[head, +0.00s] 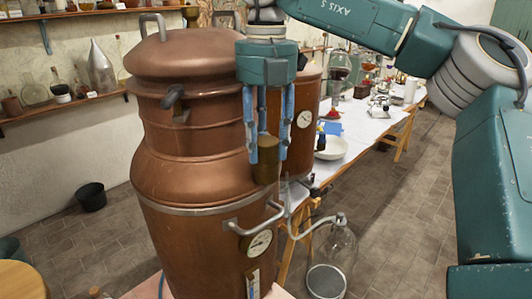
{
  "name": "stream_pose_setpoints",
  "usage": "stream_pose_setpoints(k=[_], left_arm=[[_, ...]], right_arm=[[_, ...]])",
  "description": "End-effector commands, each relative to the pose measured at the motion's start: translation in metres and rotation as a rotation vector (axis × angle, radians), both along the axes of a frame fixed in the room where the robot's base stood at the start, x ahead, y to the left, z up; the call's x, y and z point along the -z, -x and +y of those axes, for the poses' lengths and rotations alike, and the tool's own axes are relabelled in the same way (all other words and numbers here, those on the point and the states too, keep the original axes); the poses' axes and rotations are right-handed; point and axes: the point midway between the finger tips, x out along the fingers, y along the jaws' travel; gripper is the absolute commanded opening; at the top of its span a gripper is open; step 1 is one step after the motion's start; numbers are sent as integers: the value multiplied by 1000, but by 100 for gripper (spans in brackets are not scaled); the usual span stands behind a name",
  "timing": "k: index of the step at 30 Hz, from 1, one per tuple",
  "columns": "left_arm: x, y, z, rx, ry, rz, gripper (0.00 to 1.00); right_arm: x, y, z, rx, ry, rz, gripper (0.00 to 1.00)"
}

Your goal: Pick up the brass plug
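The brass plug (265,160) is a dull gold cylinder, upright, in front of the right side of a large copper still (190,160). My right gripper (267,150) points down from a teal wrist. Its blue fingers stand on either side of the plug, and the fingertips appear to be closed on it. The plug's lower part sticks out below the fingertips, with no support visible beneath it. My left gripper is not in view.
A second copper vessel (305,110) with a dial stands just behind the gripper. A valve pipe (262,222) and gauge (260,244) project below the plug. A glass jar (332,260) stands on the floor at right. A white bowl (331,148) is on the long table.

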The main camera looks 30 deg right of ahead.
Motion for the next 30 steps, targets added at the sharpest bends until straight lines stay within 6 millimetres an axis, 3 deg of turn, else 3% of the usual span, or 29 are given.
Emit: stream_pose_setpoints(k=[11,17,22,30], left_arm=[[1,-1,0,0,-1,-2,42],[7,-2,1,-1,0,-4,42],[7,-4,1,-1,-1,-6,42],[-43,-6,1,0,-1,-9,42]], right_arm=[[-5,-1,0,1,-1,-4,7],[-25,-1,1,1,-1,-4,7],[-64,-1,2,1,-2,-6,7],[-155,0,1,3,3,-6,7]])
